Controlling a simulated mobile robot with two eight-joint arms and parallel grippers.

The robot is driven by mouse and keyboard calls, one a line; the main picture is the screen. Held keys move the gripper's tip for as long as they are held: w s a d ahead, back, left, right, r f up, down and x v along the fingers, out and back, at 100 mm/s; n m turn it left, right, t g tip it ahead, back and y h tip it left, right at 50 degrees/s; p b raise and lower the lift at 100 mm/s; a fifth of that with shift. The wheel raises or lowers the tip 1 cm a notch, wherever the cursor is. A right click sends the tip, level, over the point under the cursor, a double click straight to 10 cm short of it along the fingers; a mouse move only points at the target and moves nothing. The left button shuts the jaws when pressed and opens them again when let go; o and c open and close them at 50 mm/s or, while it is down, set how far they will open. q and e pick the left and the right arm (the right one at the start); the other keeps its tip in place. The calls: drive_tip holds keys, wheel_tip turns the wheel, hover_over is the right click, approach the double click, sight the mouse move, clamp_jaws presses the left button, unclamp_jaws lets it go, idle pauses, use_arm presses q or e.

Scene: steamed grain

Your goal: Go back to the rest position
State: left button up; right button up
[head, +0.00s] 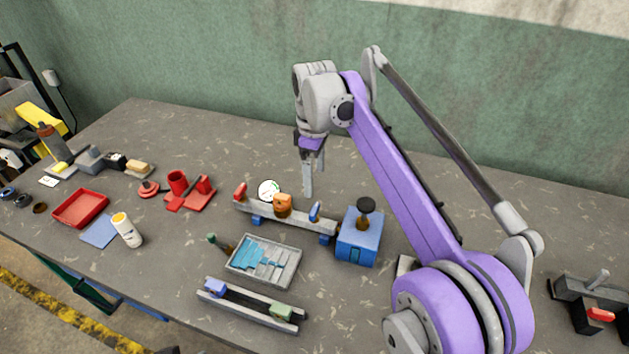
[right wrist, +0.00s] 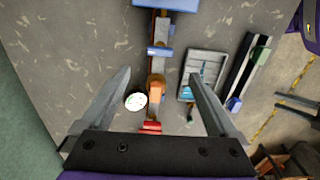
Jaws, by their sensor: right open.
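My right gripper (head: 308,172) hangs above the back middle of the table, pointing down, at the end of my purple and grey right arm. In the right wrist view its two fingers (right wrist: 160,98) are spread wide with nothing between them in their grip. Below it lie a round white dial (head: 269,190) and a grey rail fixture (head: 290,218) with an orange block (head: 283,205) on it. The dial also shows in the right wrist view (right wrist: 136,101). My left gripper does not show in the head view.
A blue box with a black knob (head: 358,243), a grey tray of blue pieces (head: 264,262) and a second rail (head: 250,306) stand in front. A red tray (head: 80,208), a white bottle (head: 127,230) and red parts (head: 190,190) lie left. The green wall (head: 220,70) is behind.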

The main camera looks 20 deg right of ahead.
idle(0.4)
drive_tip(key=s+d+f+m+t, duration=0.1)
drive_tip(key=s+f+m, duration=0.2)
drive_tip(key=s, duration=0.6)
drive_tip(key=s+f+m+t, duration=0.2)
drive_tip(key=s+f+m, duration=0.2)
drive_tip(key=s+f, duration=0.3)
drive_tip(key=s+d+f+m+t, duration=0.1)
drive_tip(key=s+f+m, duration=0.3)
drive_tip(key=s, duration=0.7)
drive_tip(key=shift+d+f+t, duration=0.2)
drive_tip(key=shift+f+t, duration=0.15)
drive_tip(key=shift+f, duration=0.15)
drive_tip(key=shift+d+f+t, duration=0.15)
drive_tip(key=shift+f+t, duration=0.2)
drive_tip(key=shift+f, duration=0.1)
